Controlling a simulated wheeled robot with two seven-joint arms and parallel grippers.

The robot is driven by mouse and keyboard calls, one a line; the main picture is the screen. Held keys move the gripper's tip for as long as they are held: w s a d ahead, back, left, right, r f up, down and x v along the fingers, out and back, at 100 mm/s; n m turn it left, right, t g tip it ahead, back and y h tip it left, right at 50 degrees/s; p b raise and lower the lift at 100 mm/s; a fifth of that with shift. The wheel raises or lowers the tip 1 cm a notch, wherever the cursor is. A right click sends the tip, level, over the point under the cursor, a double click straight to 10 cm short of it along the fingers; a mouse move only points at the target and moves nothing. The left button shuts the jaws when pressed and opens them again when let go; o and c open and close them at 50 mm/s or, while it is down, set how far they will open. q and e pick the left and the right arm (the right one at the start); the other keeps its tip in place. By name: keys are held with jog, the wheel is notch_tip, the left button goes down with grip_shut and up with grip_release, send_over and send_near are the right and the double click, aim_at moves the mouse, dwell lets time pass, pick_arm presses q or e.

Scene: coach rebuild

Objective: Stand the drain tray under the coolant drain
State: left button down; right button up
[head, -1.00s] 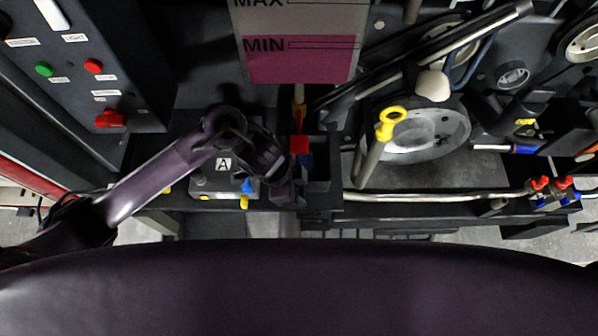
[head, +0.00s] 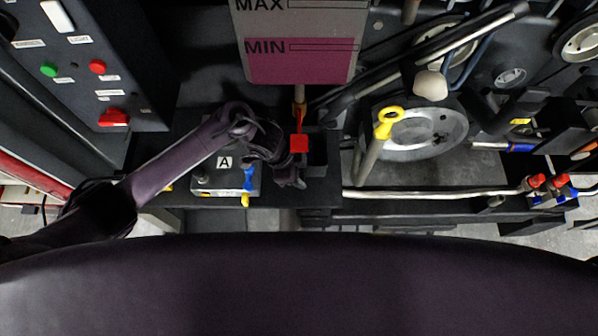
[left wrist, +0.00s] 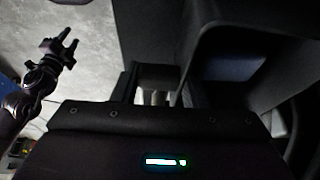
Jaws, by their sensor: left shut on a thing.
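The coolant tank (head: 300,60) with magenta coolant and MAX and MIN marks is at the top middle of the head view. Below it hangs the coolant drain (head: 299,103), with a red square piece (head: 299,144) under it. The dark drain tray (head: 317,150) is at and right of that piece. My left gripper (head: 291,181) is shut at the tray's left side; its tips are hard to see. In the left wrist view the fingers (left wrist: 157,92) meet the dark tray (left wrist: 215,50), whose hollow shows at right. The tray's underside is hidden.
A box marked A (head: 225,175) with blue and yellow fittings stands left of my gripper. A yellow-ringed dipstick (head: 388,122) and a pale pipe (head: 430,194) are to the right. A panel with a red switch (head: 113,118) stands at left.

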pick_arm(q)
jog(key=shift+w+f+p, duration=0.2)
jog(key=shift+f+p, duration=0.1)
jog(key=shift+f, duration=0.5)
jog(key=shift+f, duration=0.15)
jog(key=c, duration=0.9)
grip_release()
jog(key=shift+o, duration=0.2)
